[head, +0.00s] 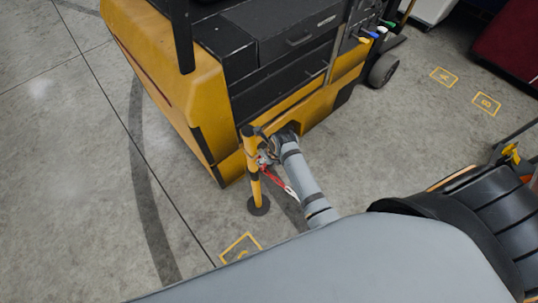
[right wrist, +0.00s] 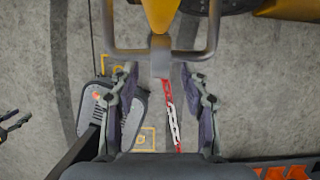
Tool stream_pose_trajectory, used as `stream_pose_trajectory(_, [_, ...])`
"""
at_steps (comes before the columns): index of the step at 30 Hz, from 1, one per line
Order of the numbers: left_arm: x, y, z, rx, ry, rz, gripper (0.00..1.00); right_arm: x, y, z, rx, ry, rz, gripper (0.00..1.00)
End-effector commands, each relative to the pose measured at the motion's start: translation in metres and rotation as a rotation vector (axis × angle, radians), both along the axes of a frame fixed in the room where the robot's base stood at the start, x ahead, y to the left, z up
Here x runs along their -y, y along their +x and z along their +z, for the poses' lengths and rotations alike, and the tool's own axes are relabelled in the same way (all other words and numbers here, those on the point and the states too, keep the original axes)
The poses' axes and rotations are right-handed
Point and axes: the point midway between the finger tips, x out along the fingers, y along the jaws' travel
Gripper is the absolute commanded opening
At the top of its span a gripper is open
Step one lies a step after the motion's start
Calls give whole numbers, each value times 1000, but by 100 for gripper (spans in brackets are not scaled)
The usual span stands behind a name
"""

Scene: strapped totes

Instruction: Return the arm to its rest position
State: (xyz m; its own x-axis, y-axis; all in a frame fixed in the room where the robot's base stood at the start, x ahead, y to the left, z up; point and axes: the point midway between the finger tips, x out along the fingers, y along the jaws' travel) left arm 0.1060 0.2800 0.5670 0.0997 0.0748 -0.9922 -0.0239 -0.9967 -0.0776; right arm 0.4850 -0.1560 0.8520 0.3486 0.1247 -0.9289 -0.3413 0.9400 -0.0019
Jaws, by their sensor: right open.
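My right arm reaches down the middle of the head view to a yellow-and-black post (head: 254,180). My right gripper (head: 267,157) is beside the upper part of the post; its fingers are too small to read there. In the right wrist view the right gripper (right wrist: 163,85) is open, its two fingers wide apart. A red-and-white chain (right wrist: 173,125) hangs between the fingers, with no finger visibly touching it. A dark pronged shape at the left edge may be my left gripper; I cannot be sure.
A large yellow-and-black forklift (head: 190,75) stands right behind the post, close to my right gripper. A black seat-like part (head: 485,210) of another vehicle is at the right. Concrete floor at the left is clear, with yellow floor markings (head: 487,104) at the right.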

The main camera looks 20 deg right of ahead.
Motion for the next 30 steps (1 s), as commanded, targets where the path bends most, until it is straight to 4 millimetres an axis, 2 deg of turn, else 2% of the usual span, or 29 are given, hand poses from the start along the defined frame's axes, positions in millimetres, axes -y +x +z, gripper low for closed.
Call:
stream_pose_trajectory(3, [1,0,0,0,-1,0,40,3,-10,26,2,0,0,46])
stream_pose_trajectory(9, [1,0,0,0,-1,0,40,7,-20,54,0,0,0,46])
stream_pose_trajectory(13, [1,1,0,1,-1,0,40,8,-23,59,0,0,0,46])
stream_pose_trajectory(23, [1,1,0,1,-1,0,40,8,-23,58,-1,-2,4,46])
stream_pose_trajectory(26, [1,1,-3,1,-1,0,40,10,-27,37,-5,-39,84,46])
stream_pose_trajectory(29, [1,1,-11,1,-1,0,40,16,-41,-17,-8,-140,320,46])
stream_pose_trajectory(30, [1,1,-14,1,-1,0,40,19,-51,-45,-10,-192,453,46])
